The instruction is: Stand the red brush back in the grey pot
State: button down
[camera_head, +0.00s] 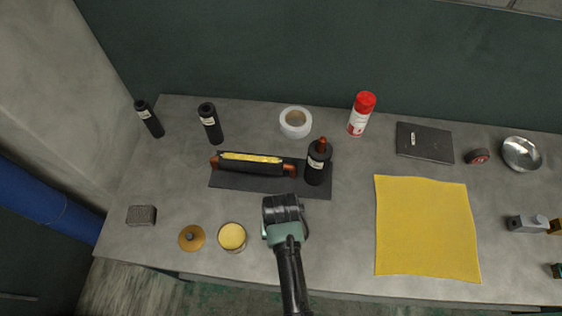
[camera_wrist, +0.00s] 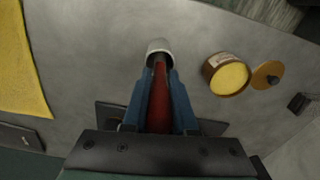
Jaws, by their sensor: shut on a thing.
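My gripper (camera_wrist: 159,80) is shut on the red brush (camera_wrist: 159,102), with its blue fingers on either side of it. The brush's far end meets the mouth of the pale grey pot (camera_wrist: 158,45) in the wrist view. How deep the end is in the pot, or whether it is only above it, I cannot tell. In the head view my gripper (camera_head: 283,208) is over the bench, just in front of the dark mat. It and my arm hide the brush and the pot there.
An open tin of yellow stuff (camera_head: 232,237) and its lid (camera_head: 191,237) are left of my gripper. A black bottle (camera_head: 317,164) and a torch-like tool (camera_head: 250,163) are on the dark mat (camera_head: 226,181) behind. A yellow cloth (camera_head: 425,228) lies right. Bench between gripper and cloth is clear.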

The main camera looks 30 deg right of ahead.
jog(key=shift+f, duration=0.15)
jog(key=c, duration=0.6)
grip_release()
jog(key=r, duration=0.6)
jog(key=r+b, duration=0.1)
jog(key=r, duration=0.6)
jog(key=shift+s+a+b, duration=0.1)
jog(key=shift+s+b, duration=0.1)
jog(key=shift+b, duration=0.1)
